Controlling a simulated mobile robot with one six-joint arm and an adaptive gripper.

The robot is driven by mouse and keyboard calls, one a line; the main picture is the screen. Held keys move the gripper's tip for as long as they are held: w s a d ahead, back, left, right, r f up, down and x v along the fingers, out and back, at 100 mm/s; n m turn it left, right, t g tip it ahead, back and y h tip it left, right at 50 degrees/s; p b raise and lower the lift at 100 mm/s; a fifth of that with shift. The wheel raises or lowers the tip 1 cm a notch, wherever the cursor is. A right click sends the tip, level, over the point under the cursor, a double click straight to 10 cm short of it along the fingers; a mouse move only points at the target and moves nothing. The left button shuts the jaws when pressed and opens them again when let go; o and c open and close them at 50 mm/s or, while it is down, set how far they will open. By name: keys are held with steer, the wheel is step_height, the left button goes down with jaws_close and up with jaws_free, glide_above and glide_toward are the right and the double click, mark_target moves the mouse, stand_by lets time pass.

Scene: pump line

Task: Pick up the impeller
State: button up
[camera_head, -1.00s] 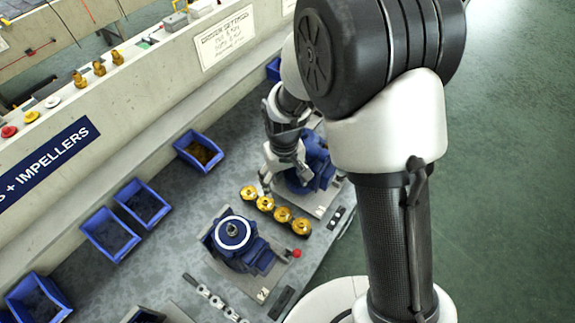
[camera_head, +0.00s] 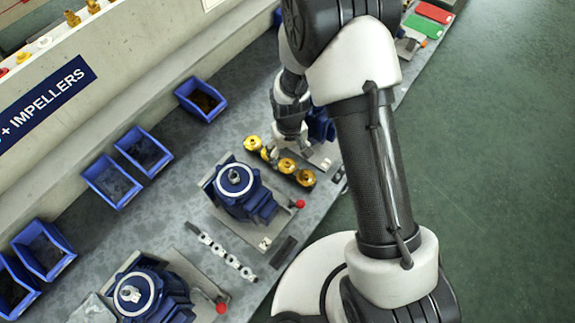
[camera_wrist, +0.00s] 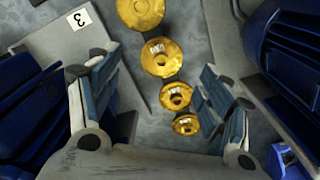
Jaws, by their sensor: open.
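Several round gold impellers stand in a row on a dark strip on the bench, between two blue pumps. In the head view, one is at the left end (camera_head: 253,142) and one at the right end (camera_head: 306,177). My gripper (camera_head: 277,152) is low at the row, pointing down and partly hiding one impeller. In the wrist view, my gripper (camera_wrist: 158,75) is open and empty. Its blue-padded fingers lie on either side of the row, with impellers (camera_wrist: 162,57) and (camera_wrist: 176,95) showing between them. I cannot tell how high the fingertips are above them.
A blue pump (camera_head: 234,182) with a red knob stands in front of the row. Another blue pump (camera_head: 320,125) is behind, partly hidden by my arm. Blue bins (camera_head: 201,100) line the wall. A strip of metal parts (camera_head: 220,250) lies nearer. The green floor is clear at right.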

mark_target(288, 164)
step_height(288, 164, down, 5)
steer(key=shift+a+b, duration=0.15)
steer(key=shift+b, duration=0.8)
steer(key=shift+r, duration=0.1)
steer(key=c, duration=1.1)
